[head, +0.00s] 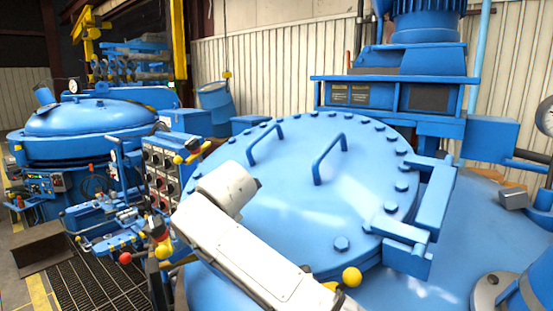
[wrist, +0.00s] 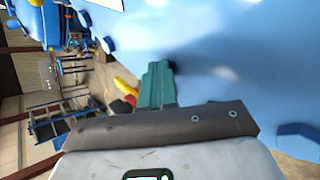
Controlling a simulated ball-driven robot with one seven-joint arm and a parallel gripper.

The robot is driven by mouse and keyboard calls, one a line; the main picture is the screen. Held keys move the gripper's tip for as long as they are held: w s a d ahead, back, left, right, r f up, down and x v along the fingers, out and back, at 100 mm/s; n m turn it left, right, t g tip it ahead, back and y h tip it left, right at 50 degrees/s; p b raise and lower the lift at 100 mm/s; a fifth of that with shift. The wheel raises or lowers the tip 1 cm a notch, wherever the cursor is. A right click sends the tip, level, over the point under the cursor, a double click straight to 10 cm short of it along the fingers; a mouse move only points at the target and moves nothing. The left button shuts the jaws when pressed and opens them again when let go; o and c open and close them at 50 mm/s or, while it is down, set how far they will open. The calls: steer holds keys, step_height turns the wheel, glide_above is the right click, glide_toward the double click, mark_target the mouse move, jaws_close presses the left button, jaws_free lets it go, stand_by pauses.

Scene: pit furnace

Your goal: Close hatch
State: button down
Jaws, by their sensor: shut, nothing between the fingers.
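The hatch is a large round blue lid (head: 310,200) with bolts around its rim and two bar handles, a left one (head: 264,143) and a right one (head: 329,157). A blue hinge block (head: 432,205) joins it at the right. The lid lies over the big blue furnace body (head: 480,260); I cannot tell whether it is fully seated. My white arm crosses in front of its lower left part. My gripper (wrist: 158,72) shows in the wrist view as green fingers, shut and empty, by a blue surface (wrist: 225,50). I cannot tell whether they touch it. The fingers are not visible in the head view.
A control box with several knobs (head: 165,175) and lever-like parts with yellow and red balls stand left of the lid. A second blue vessel (head: 85,120) is further left. A blue motor stand (head: 400,95) rises behind. Metal grating (head: 100,265) covers the floor at lower left.

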steer(key=s+a+r, duration=0.1)
steer(key=s+r, duration=0.1)
steer(key=r, duration=0.4)
steer(key=s+a+r+b, duration=0.1)
steer(key=s+a+r, duration=0.1)
steer(key=r, duration=0.4)
steer(key=shift+a+r, duration=0.15)
steer(key=shift+r, duration=0.25)
